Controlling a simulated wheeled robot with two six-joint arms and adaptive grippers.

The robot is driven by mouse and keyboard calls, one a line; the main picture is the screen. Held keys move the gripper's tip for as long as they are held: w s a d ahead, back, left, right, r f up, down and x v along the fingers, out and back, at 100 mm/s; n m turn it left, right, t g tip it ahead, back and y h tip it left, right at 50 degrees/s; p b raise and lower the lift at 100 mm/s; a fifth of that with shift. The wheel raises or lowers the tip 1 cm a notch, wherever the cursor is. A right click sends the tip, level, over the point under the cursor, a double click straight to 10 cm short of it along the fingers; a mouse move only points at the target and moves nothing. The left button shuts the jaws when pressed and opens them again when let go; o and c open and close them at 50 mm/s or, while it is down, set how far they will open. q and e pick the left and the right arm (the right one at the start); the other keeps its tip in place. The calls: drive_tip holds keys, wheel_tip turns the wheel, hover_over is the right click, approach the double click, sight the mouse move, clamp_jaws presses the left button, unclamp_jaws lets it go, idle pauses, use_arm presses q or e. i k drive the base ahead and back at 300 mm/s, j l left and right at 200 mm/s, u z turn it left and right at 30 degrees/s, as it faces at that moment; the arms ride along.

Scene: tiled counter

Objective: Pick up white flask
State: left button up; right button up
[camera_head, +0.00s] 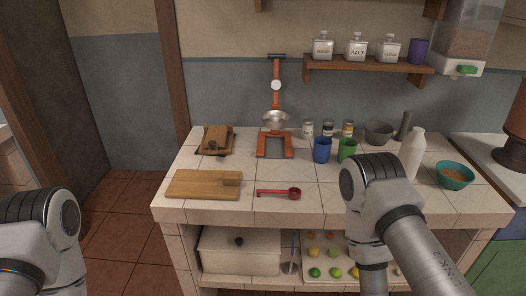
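The white flask (414,148) stands upright on the right part of the tiled counter (262,208). Its lower part is close to the outline of my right arm, which crosses in front of the counter. Links of my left arm show at the lower left, beside the counter. Neither of my grippers is visible, so I cannot see their fingers or what they hold.
A teal bowl (454,176) stands right of the flask. A green cup (347,149), a blue cup (322,150) and a grey mortar (379,132) are to its left. A red scoop (280,193) and wooden board (203,186) lie near the front.

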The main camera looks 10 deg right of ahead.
sight(412, 149)
drive_tip(key=z, duration=1.35)
